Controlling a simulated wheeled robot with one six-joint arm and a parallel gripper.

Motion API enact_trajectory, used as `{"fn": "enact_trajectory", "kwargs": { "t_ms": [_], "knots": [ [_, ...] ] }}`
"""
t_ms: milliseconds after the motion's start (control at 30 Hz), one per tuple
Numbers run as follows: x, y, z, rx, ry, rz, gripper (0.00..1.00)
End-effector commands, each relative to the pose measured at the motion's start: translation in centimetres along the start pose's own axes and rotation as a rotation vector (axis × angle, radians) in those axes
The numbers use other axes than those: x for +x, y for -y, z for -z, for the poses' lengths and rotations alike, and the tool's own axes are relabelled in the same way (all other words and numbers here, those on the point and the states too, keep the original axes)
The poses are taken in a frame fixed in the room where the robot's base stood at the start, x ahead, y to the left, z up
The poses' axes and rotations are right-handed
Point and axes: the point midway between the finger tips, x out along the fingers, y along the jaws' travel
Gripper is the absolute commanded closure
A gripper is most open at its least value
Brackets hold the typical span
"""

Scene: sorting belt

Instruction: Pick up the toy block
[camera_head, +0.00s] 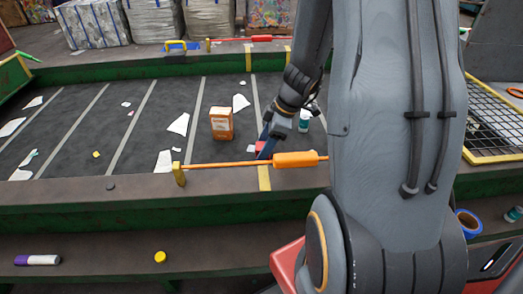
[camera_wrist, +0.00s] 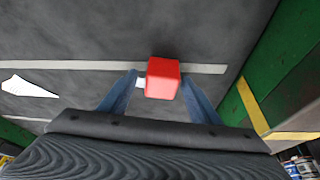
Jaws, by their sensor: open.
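The toy block is a red cube (camera_wrist: 163,79) lying on the dark belt. In the wrist view it sits between the tips of my open gripper (camera_wrist: 158,82), with a small white patch beside its left side. In the head view only a bit of the red block (camera_head: 260,146) shows behind the blue fingers of my gripper (camera_head: 265,145), near the belt's front edge. I cannot tell whether the fingers touch the block.
An orange box (camera_head: 221,123) stands on the belt left of my gripper, and a small white-and-teal bottle (camera_head: 304,121) stands to its right. An orange bar (camera_head: 296,159) runs along the front rail, close to my gripper. White scraps (camera_head: 179,124) lie about the belt.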

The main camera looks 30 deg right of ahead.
Motion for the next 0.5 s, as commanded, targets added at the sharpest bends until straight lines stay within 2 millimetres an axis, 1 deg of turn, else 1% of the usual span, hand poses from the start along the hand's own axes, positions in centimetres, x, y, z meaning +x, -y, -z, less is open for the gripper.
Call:
{"fn": "enact_trajectory", "kwargs": {
  "t_ms": [167,267,300,433,500],
  "knots": [
    [0.03,0.0,0.03,-0.001,0.0,0.0,0.43],
    [0.03,0.01,0.04,-0.001,0.0,0.0,0.58],
    [0.03,0.01,0.05,-0.001,0.0,0.0,0.65],
    [0.03,0.01,0.05,-0.002,0.0,0.0,0.87],
    [0.03,0.01,0.06,-0.002,0.0,0.0,0.87]
  ]
}}
